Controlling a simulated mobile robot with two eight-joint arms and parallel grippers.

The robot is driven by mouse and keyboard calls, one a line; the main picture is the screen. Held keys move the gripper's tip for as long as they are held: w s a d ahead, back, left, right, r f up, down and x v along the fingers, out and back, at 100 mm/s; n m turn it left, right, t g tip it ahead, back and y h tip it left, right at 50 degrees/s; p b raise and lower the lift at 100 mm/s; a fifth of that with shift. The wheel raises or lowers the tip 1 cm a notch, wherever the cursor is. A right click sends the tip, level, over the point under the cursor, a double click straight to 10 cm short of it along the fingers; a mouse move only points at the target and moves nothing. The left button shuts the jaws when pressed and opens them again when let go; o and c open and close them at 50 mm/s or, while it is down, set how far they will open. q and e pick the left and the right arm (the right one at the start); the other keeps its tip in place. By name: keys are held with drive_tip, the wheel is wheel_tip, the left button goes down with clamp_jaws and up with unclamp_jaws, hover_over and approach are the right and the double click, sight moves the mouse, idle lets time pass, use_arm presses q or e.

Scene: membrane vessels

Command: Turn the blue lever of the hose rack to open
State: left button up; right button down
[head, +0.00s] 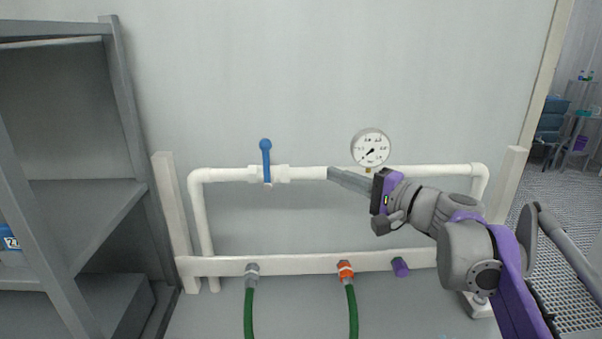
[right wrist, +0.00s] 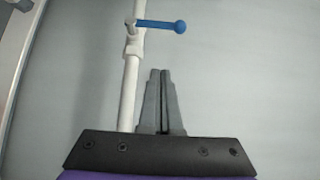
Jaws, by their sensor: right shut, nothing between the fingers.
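The blue lever (head: 266,158) sits on a white valve in the upper pipe of the hose rack (head: 225,265). It stands upright, across the level pipe, with its round knob at the top. It also shows in the right wrist view (right wrist: 160,24), beyond the fingertips. My right gripper (head: 330,174) is shut and empty. Its tips are in front of the upper pipe, to the right of the lever and apart from it. The closed fingers also show in the right wrist view (right wrist: 160,72). My left gripper is not in view.
A pressure gauge (head: 370,148) stands on the upper pipe, close above my right arm. Two green hoses (head: 249,310) hang from grey and orange couplings on the lower rail. Grey shelving (head: 100,220) stands at the left. The wall above the lever is clear.

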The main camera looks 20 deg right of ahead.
sight(266, 166)
drive_tip(key=s+a+p+x, duration=0.1)
drive_tip(key=a+x, duration=0.1)
drive_tip(key=x, duration=1)
drive_tip(key=shift+a, duration=0.5)
drive_tip(key=shift+s+a, duration=0.1)
